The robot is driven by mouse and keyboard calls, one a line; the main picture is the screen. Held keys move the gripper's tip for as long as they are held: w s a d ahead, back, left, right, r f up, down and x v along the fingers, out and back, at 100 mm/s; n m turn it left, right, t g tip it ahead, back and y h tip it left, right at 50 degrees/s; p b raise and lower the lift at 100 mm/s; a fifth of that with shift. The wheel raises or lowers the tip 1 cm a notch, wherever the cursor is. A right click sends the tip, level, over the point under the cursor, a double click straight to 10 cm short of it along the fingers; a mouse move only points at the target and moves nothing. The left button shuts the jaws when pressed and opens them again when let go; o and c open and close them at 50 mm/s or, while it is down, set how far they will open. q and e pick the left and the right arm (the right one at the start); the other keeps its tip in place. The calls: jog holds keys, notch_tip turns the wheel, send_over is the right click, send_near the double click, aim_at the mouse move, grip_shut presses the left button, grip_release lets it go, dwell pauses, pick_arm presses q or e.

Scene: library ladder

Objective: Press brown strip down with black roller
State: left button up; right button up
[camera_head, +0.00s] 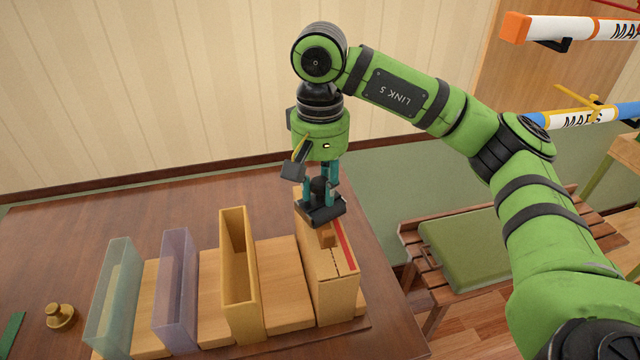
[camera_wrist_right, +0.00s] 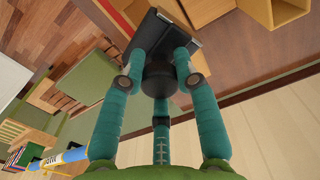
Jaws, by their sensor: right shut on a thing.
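My right gripper (camera_head: 322,185), with teal fingers, is shut on the black roller (camera_head: 322,211) by its knob, pointing down over the tall tan box (camera_head: 335,285) at the right end of the row. In the right wrist view the fingers close around the black knob (camera_wrist_right: 160,75), with the wide black body (camera_wrist_right: 165,40) beyond it. A short brown strip (camera_head: 327,237) shows on the box's top, just in front of the roller; the rest is hidden beneath it. I cannot tell whether roller and strip touch. My left gripper is out of view.
Left of the box stand a yellow open case (camera_head: 238,270), a lilac clear one (camera_head: 177,285) and a teal clear one (camera_head: 117,290). A brass knob (camera_head: 60,316) sits at the table's left. A bench with a green cushion (camera_head: 465,250) stands right of the table.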

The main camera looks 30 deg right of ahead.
jog(key=shift+r+p, duration=1.7)
jog(key=shift+r, duration=1.35)
